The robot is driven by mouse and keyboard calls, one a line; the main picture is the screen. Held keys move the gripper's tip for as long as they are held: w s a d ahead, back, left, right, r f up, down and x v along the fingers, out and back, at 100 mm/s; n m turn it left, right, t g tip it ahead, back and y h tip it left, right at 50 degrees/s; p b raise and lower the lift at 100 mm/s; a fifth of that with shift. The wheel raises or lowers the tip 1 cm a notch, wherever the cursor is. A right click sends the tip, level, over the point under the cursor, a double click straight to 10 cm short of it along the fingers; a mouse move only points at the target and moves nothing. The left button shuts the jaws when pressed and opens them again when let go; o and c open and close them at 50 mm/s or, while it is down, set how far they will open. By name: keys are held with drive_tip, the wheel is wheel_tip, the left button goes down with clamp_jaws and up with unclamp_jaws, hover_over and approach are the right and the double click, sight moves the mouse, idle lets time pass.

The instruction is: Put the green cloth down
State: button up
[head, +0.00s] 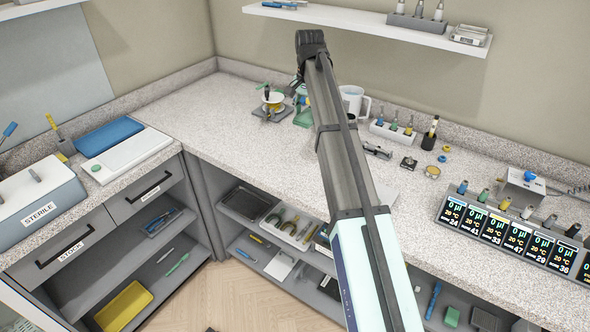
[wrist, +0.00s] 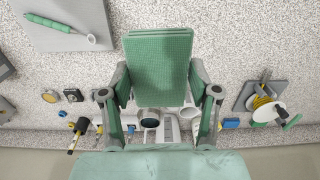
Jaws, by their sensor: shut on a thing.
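The green cloth (wrist: 158,55) is a folded, textured green block in the middle of the wrist view. My gripper (wrist: 159,88) is shut on it, with a finger at each side. The cloth appears over the speckled counter; I cannot tell whether it touches the surface. In the head view my gripper (head: 300,94) is small and partly hidden by my arm, near the back of the counter. A bit of green (head: 303,118) shows just below it, probably the cloth.
A spool on a stand (head: 272,103) is just left of my gripper. A white mug (head: 353,101) and a tube rack (head: 392,130) stand to the right. A grey pad with a green tool (wrist: 65,25) lies nearby. The counter's left-centre (head: 220,115) is clear.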

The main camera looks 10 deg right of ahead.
sight(305, 169)
wheel_tip(305, 169, down, 20)
drive_tip(key=p, duration=0.5)
drive_tip(key=shift+w+r+p, duration=0.1)
drive_tip(key=shift+p, duration=0.2)
drive_tip(key=shift+f, duration=0.2)
drive_tip(key=o, duration=1.2)
drive_tip(key=shift+r, duration=0.1)
wheel_tip(305, 169, up, 12)
drive_tip(key=b, duration=0.4)
drive_tip(key=shift+r, duration=0.15)
drive_tip(key=shift+a, duration=0.1)
